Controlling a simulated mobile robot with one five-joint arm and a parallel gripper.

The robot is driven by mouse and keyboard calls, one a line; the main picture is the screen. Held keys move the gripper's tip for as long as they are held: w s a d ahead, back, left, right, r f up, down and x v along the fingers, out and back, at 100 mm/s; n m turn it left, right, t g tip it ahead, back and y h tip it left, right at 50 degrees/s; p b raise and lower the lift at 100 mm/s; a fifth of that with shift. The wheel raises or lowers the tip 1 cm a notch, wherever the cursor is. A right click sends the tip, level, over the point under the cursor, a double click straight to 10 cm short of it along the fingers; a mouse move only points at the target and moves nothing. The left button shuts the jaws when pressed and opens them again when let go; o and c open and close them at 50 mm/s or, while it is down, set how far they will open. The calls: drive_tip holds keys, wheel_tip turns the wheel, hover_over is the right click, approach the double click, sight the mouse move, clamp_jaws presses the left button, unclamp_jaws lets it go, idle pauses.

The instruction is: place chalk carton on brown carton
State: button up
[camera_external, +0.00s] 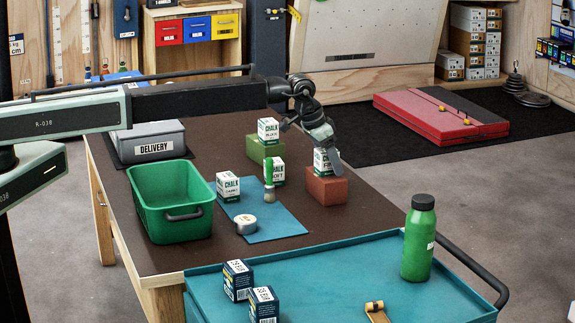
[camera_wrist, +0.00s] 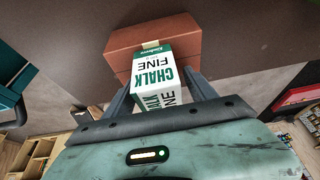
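The chalk carton (camera_external: 321,161), white and green and marked FINE, stands upright at the top of the brown carton (camera_external: 327,190) in the outside view; I cannot tell whether it bears on it fully. My gripper (camera_external: 331,150) reaches down over the chalk carton, one finger in front of its right side. In the wrist view the chalk carton (camera_wrist: 153,76) lies between the two fingers of my gripper (camera_wrist: 158,88), which look close against its sides. The brown carton (camera_wrist: 150,37) shows beyond it. The chalk carton's lower edge is partly hidden.
Other chalk cartons stand on a green box (camera_external: 262,148) and around a blue mat (camera_external: 275,224). A green basket (camera_external: 150,213) and a grey delivery box (camera_external: 148,143) are at left. A teal tray (camera_external: 340,270) with a green bottle (camera_external: 418,240) is in front. The table right of the brown carton is clear.

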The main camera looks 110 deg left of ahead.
drive_tip(key=p+v, duration=1.1)
drive_tip(key=v, duration=0.1)
drive_tip(key=shift+r, duration=0.15)
drive_tip(key=d+f+m+g+h, duration=0.15)
drive_tip(key=d+m, duration=0.25)
drive_tip(key=d, duration=2.7)
drive_tip(key=s+d+m, duration=0.1)
drive_tip(key=s+d, duration=0.4)
drive_tip(key=d, duration=0.4)
drive_tip(key=s+d+m+g+h, duration=0.1)
drive_tip(key=s+d, duration=0.4)
drive_tip(key=d, duration=0.5)
drive_tip(key=s+d+m, duration=0.3)
drive_tip(key=s+d, duration=0.1)
drive_tip(key=d, duration=0.5)
drive_tip(key=shift+s+d+g+h, duration=0.2)
drive_tip(key=shift+s+g+h, duration=0.15)
drive_tip(key=shift+s, duration=0.05)
